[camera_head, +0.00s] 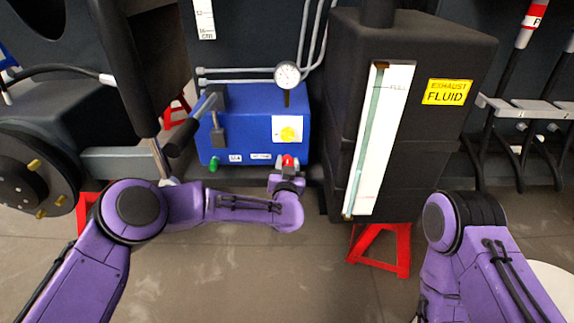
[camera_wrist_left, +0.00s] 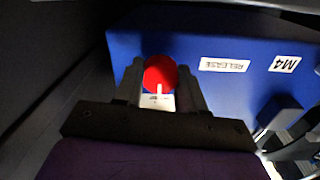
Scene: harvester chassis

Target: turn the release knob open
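The red release knob (camera_head: 288,160) is on the lower right front of the blue box (camera_head: 236,125). In the left wrist view the round red knob (camera_wrist_left: 159,72) has a white mark at its lower edge. An upside-down RELEASE label (camera_wrist_left: 224,65) is beside it. My left gripper (camera_head: 288,172) is at the knob. In the wrist view its two grey fingers (camera_wrist_left: 160,80) flank the knob closely, with no clear gap on either side. My right arm shows at the lower right; its gripper is outside the picture.
A green knob (camera_head: 213,164) and a yellow dial (camera_head: 289,134) are on the same box. A black lever (camera_head: 184,137) sticks out at its left. The black exhaust fluid tank (camera_head: 440,130) stands close on the right, above a red stand (camera_head: 383,250). Floor in front is clear.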

